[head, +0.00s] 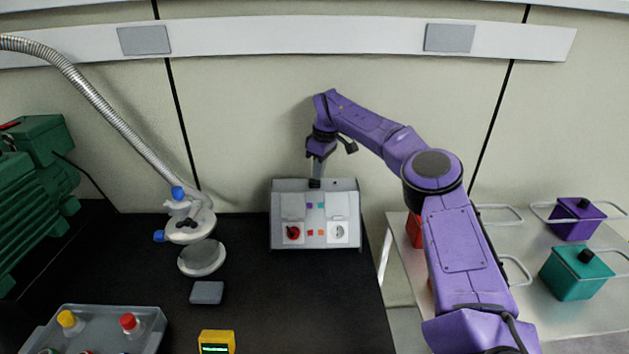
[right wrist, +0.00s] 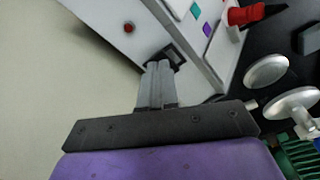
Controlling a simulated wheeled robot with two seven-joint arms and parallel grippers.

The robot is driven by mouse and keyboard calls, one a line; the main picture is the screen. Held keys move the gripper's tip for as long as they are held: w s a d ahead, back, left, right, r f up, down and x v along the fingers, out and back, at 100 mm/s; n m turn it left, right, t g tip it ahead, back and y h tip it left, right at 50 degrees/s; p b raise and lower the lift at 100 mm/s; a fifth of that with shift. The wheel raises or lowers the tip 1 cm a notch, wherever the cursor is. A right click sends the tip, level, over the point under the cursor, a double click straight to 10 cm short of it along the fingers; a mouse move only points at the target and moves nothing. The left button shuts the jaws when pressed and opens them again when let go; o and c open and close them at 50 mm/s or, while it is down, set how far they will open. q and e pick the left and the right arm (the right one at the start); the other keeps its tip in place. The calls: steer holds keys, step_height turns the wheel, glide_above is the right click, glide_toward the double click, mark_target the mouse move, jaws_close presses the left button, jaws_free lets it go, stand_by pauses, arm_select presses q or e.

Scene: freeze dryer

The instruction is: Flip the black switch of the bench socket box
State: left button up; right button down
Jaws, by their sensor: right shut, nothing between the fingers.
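The bench socket box (head: 288,239) is a grey box with a sloped front, standing at the back of the black bench against the wall. The black switch (head: 314,184) sits at the top edge of the box. In the right wrist view the black switch (right wrist: 176,56) is a dark square piece just beyond the fingertips. My right gripper (head: 316,177) points down from above with its fingers shut and empty. In the right wrist view the tips of my right gripper (right wrist: 158,66) are at the switch; I cannot tell if they touch. My left gripper is out of view.
The box front carries a red rotary knob (head: 293,233) and a white socket (head: 339,232). Left are a metal hose (head: 110,112) with a flange fitting, a green machine (head: 40,150) and a grey tray (head: 148,341). A metal table (head: 540,322) with lidded boxes stands right.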

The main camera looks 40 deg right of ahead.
step_height(320, 180, up, 6)
steer(key=p, duration=0.3)
stand_by(0.5)
